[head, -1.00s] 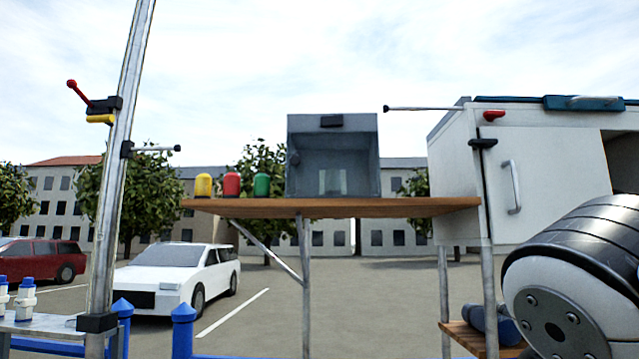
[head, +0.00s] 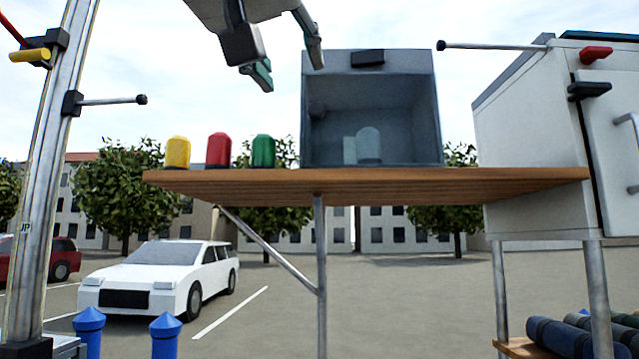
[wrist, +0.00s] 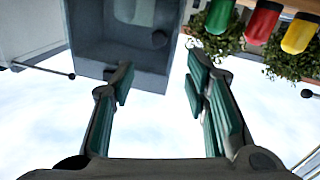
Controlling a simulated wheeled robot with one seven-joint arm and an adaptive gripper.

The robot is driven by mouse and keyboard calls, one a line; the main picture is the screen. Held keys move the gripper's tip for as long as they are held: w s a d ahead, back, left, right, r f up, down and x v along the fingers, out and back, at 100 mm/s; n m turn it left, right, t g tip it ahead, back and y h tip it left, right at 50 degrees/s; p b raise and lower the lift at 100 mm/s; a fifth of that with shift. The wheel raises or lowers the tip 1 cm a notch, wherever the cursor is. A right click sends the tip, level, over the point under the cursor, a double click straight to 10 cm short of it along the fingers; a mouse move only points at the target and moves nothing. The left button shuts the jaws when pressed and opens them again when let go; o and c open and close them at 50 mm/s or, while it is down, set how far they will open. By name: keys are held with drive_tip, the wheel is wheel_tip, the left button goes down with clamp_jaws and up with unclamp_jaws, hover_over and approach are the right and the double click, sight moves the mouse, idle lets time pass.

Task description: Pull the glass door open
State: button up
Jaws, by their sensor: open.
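The glass door (head: 405,125) is a see-through pane on the front of a grey box standing on a wooden shelf, and it looks shut. A black block like a handle (head: 367,58) sits at its top edge. Pale, blurred shapes (head: 368,146) show behind the glass. My gripper (head: 288,65) is open and empty, up at the left of the box's top edge in the head view, apart from the handle. In the wrist view, upside down, the two green-padded fingers (wrist: 160,82) point toward the box's top edge, the left finger overlapping it.
Yellow (head: 178,153), red (head: 219,150) and green (head: 263,151) domed pieces stand on the wooden shelf (head: 350,186) left of the box. A thin rod (head: 495,45) juts from the white cabinet (head: 530,140) at right. A metal post (head: 50,160) with levers stands at left.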

sight(315, 110)
drive_tip(key=x, duration=1.3)
drive_tip(key=shift+d+p, duration=0.1)
drive_tip(key=shift+p, duration=0.3)
clamp_jaws()
